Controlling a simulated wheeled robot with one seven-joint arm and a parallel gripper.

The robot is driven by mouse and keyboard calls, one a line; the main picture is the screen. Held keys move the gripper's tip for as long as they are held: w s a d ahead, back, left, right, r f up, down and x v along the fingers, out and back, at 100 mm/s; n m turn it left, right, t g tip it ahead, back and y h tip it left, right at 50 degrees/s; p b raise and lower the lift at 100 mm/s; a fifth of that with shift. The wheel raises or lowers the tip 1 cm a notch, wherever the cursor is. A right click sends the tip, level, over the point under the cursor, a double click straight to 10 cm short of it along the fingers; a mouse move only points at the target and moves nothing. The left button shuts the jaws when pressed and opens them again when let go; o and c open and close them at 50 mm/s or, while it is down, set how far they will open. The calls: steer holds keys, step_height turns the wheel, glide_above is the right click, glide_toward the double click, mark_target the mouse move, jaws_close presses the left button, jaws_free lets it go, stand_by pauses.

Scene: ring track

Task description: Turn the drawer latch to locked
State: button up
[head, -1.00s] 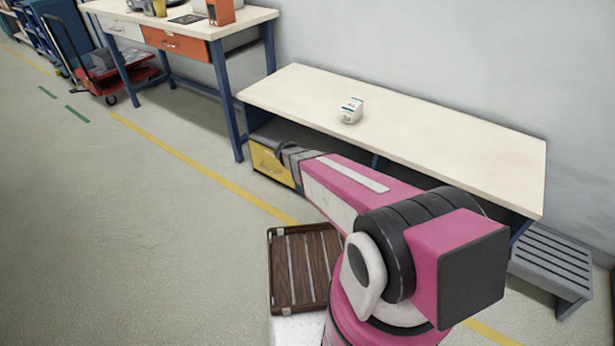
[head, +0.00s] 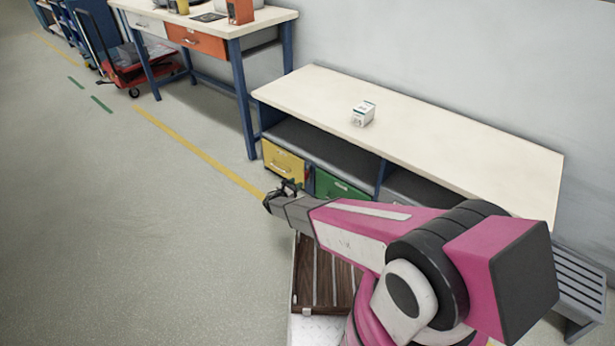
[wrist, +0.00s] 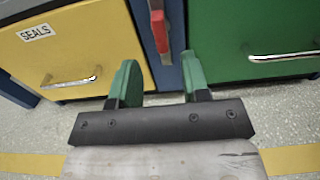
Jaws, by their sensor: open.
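The bench top (head: 450,140) overhangs the drawers and carries a small white box (head: 363,113). A wooden slatted crate (head: 325,275) is beside my arm. A grey step stool (head: 580,285) stands at right.

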mark_target(305, 176)
steer(key=x, duration=0.8)
steer(key=shift+w+d, duration=0.15)
jaws_close()
